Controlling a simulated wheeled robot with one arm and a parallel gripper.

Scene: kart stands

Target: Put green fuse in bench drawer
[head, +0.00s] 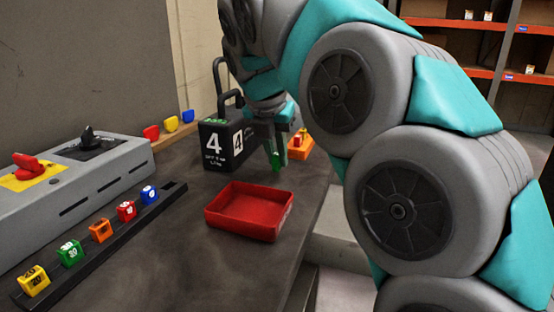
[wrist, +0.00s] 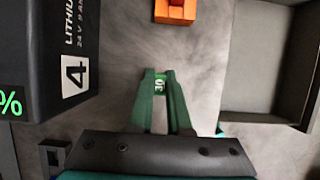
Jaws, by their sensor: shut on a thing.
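My gripper (head: 276,155) is shut on a small green fuse (wrist: 160,84) marked 30, between its fingertips in the wrist view. In the head view the held fuse (head: 276,162) shows low at the fingertips, beside the black battery, over the bench top (head: 190,262). In the wrist view an open grey box-like drawer (wrist: 243,60) lies to the right of my gripper, its inside looking empty. In the head view my arm covers much of that side. Another green fuse (head: 70,252) sits in the black rail (head: 110,243).
A black battery (head: 212,160) marked 4 stands left of my gripper. An orange block (head: 300,146) lies beyond it. An empty red tray (head: 240,232) is on the bench nearer. Several coloured fuses fill the rail beside a grey switch box (head: 30,222).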

